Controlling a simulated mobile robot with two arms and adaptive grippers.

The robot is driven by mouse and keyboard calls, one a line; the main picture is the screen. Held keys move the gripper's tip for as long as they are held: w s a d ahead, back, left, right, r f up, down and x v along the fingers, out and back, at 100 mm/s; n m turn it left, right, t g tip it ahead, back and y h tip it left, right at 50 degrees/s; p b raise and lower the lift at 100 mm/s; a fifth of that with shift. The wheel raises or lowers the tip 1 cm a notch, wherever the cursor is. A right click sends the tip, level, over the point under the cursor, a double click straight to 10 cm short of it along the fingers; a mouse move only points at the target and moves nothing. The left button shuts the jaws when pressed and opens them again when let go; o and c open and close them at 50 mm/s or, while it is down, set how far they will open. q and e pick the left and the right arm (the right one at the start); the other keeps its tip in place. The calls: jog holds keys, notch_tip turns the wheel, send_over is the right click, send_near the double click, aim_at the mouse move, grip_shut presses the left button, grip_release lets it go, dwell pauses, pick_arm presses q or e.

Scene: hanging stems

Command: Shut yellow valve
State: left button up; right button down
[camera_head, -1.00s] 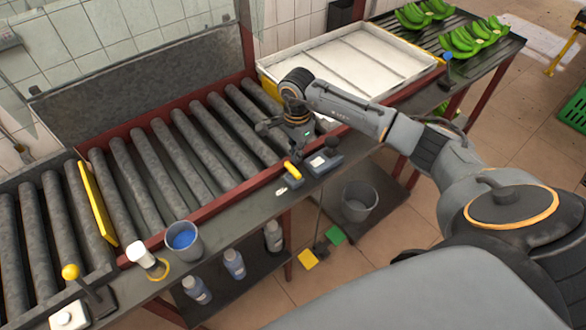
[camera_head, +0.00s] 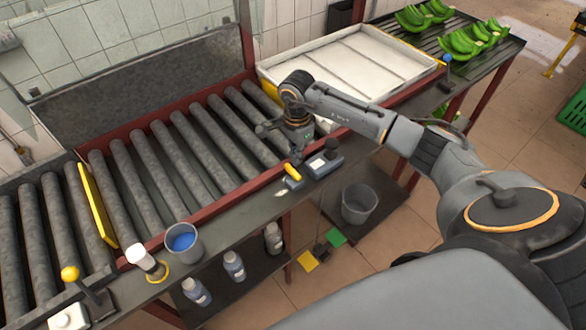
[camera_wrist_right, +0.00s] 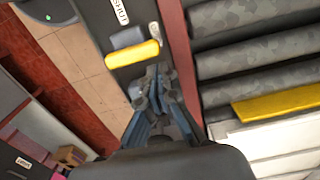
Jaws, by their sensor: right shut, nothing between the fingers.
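The yellow valve handle (camera_head: 292,172) sits on a small grey body on the dark metal ledge (camera_head: 238,206) in front of the rollers. In the right wrist view the yellow handle (camera_wrist_right: 132,54) lies crosswise to the ledge, near a white label reading SHUT (camera_wrist_right: 120,12). My right gripper (camera_head: 297,157) is shut and empty, pointing down just behind the handle. In the wrist view its closed fingertips (camera_wrist_right: 160,72) are very near the handle's right end; I cannot tell whether they touch it. My left gripper is not in view.
A dark device (camera_head: 323,163) stands right beside the valve. The red-framed roller conveyor (camera_head: 150,165) lies behind the ledge. A white tray (camera_head: 350,60) is at the back. A grey cup with blue contents (camera_head: 184,243) and a yellow-knobbed lever (camera_head: 72,275) stand farther left.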

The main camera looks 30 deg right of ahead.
jog(key=shift+f, duration=0.1)
dwell(0.3)
jog(key=shift+f+b, duration=1.05)
jog(key=shift+b, duration=0.05)
